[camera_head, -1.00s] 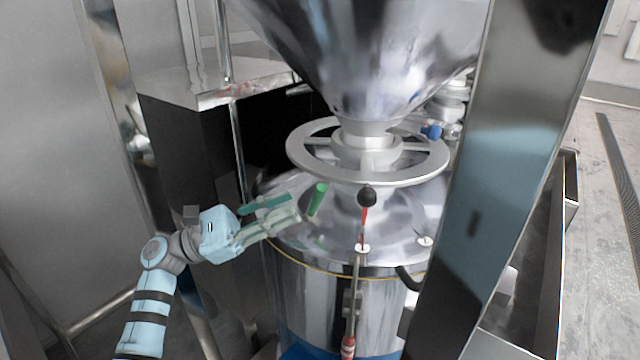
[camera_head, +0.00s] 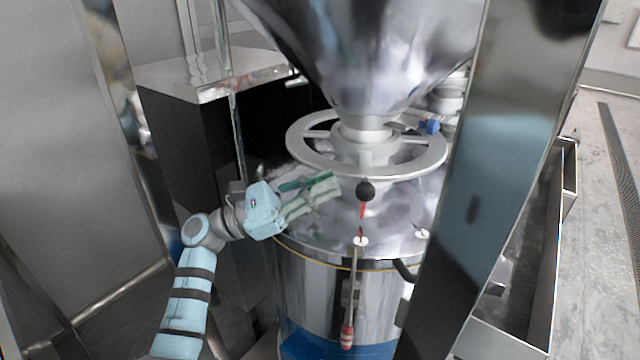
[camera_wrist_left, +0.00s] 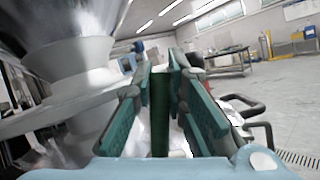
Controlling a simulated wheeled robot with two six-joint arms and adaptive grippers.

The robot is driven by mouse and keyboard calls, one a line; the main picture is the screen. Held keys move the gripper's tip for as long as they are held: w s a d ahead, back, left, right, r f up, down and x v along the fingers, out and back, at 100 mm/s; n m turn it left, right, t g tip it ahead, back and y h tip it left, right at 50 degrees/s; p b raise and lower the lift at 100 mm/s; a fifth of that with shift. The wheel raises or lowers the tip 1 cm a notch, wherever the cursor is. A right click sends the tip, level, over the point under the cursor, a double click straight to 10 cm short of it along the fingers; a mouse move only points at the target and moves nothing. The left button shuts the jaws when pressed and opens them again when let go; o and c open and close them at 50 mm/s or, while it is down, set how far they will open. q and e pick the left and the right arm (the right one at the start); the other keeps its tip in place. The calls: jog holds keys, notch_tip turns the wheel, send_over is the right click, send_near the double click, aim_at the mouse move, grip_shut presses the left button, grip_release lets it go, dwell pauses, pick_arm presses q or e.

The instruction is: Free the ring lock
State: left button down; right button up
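A green handle (camera_wrist_left: 160,112) stands upright between the fingers of my left gripper (camera_wrist_left: 165,85) in the left wrist view. The gripper is open around it, with a narrow gap at each side. In the head view, the left gripper (camera_head: 325,188) is over the drum lid (camera_head: 400,225), just below the ring wheel (camera_head: 300,160). The fingers hide most of the green handle there. The silver ring wheel circles the neck under the funnel, and part of it shows in the left wrist view (camera_wrist_left: 60,118). My right gripper is out of view.
A black knob on a red stem (camera_head: 365,191) stands right of the fingers. A rod with a red and white grip (camera_head: 347,335) hangs down the drum's front. A steel post (camera_head: 490,180) blocks the right side. The large funnel (camera_head: 365,50) hangs above.

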pick_arm(q)
jog(key=shift+f, duration=0.1)
jog(key=m+g+y+b, duration=0.1)
jog(key=b, duration=0.1)
jog(key=s+d+f+m+g+y+b, duration=0.1)
jog(key=m+b, duration=0.1)
jog(key=shift+d+f, duration=0.1)
jog(key=shift+d, duration=0.15)
jog(key=shift+s+d+f+m+y+b, duration=0.2)
jog(key=shift+d+f+m+y+b, duration=0.1)
jog(key=shift+m+y+b, duration=0.4)
jog(key=shift+s+d+f+m+y+b, duration=0.15)
jog(key=shift+d+f+m+y+b, duration=0.15)
jog(key=shift+m+y+b, duration=0.4)
jog(key=c, duration=1.9)
grip_release()
